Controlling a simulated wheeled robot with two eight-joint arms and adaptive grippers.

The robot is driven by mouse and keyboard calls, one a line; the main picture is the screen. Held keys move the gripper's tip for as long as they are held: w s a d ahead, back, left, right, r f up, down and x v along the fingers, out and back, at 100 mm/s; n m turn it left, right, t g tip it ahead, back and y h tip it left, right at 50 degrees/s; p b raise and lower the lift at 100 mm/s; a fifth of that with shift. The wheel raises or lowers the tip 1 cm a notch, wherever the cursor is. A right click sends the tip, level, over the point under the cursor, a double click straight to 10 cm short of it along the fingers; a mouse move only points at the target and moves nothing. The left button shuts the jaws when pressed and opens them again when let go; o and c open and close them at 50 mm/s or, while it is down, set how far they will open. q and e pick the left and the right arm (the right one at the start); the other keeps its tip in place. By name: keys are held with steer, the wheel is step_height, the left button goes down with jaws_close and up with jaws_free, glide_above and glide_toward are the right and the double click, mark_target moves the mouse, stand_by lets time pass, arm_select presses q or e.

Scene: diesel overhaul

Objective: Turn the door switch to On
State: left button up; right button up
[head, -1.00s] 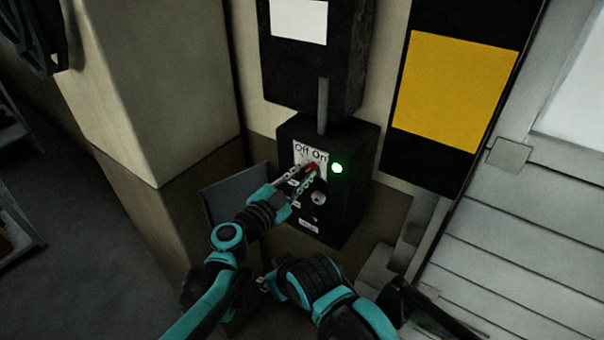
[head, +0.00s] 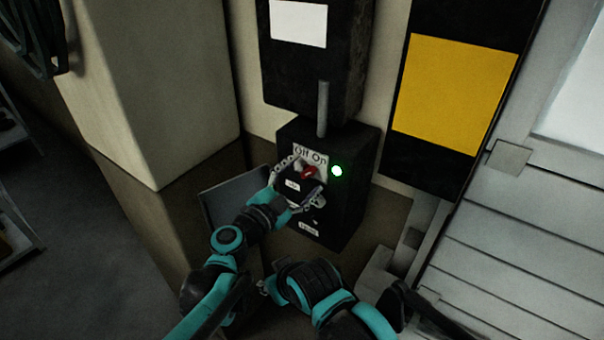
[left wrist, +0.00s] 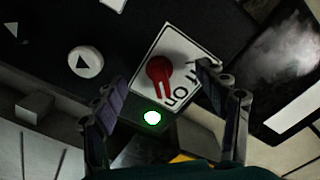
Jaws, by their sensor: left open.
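The door switch is a red knob (head: 309,173) on a white plate (head: 322,160) marked Off and On, on the front of a black control box (head: 351,204). In the left wrist view the red knob (left wrist: 159,70) has its lever directed toward the On side of the plate. My left gripper (head: 305,180) is open in front of the plate, its fingers spread to either side of the knob. In the left wrist view the fingers (left wrist: 162,92) appear clear of it. My right gripper (head: 266,284) is low near the bottom, mostly hidden by its own arm.
A green lamp (head: 336,170) glows beside the switch. Round buttons (left wrist: 85,62) sit farther along the panel. A larger black box (head: 312,68) hangs above. A beige column (head: 150,90) stands left and a slatted door (head: 520,250) right.

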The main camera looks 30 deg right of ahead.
arm_select(q)
steer(key=shift+a, duration=0.15)
steer(key=v, duration=0.7)
stand_by(0.3)
